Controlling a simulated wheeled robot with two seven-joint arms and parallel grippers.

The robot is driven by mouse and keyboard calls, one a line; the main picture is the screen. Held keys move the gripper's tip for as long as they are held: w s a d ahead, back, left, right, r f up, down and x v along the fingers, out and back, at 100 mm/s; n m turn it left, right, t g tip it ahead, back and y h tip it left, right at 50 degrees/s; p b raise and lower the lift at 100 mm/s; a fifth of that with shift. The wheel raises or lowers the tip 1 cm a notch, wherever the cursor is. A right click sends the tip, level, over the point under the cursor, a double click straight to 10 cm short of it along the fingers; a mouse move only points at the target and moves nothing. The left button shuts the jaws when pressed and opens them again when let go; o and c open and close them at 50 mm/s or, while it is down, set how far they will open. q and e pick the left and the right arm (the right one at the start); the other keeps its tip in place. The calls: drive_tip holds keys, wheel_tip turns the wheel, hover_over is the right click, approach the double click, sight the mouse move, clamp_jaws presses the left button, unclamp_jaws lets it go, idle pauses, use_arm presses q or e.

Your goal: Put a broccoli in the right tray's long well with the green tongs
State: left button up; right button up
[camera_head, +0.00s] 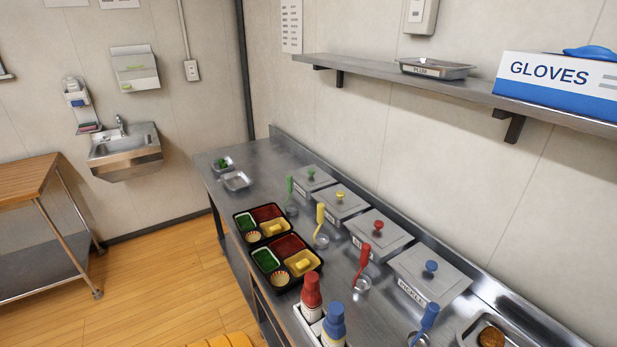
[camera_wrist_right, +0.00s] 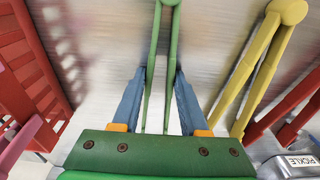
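My right gripper (camera_wrist_right: 160,72) shows in the right wrist view, its two blue fingers on either side of green tongs (camera_wrist_right: 168,28). Whether the fingers press on the tongs cannot be told. In the head view, a small metal dish (camera_head: 235,181) and green pieces that look like broccoli (camera_head: 223,163) are at the counter's far end. Two black bento trays stand side by side, the farther one (camera_head: 236,214) and the nearer, right one (camera_head: 283,291). Each has red, green and yellow wells. A green-handled utensil (camera_head: 290,185) stands by the bins.
Lidded metal bins, the nearest with a blue knob (camera_head: 431,266), line the counter by the wall. In the wrist view, yellow tongs (camera_wrist_right: 262,65) are right of the green ones; a red slatted object (camera_wrist_right: 35,70) is left.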

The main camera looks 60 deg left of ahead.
drive_tip(key=shift+r+p, duration=1.8)
drive_tip(key=shift+p, duration=0.2)
drive_tip(key=shift+r, duration=0.25)
wheel_tip(320, 180, up, 8)
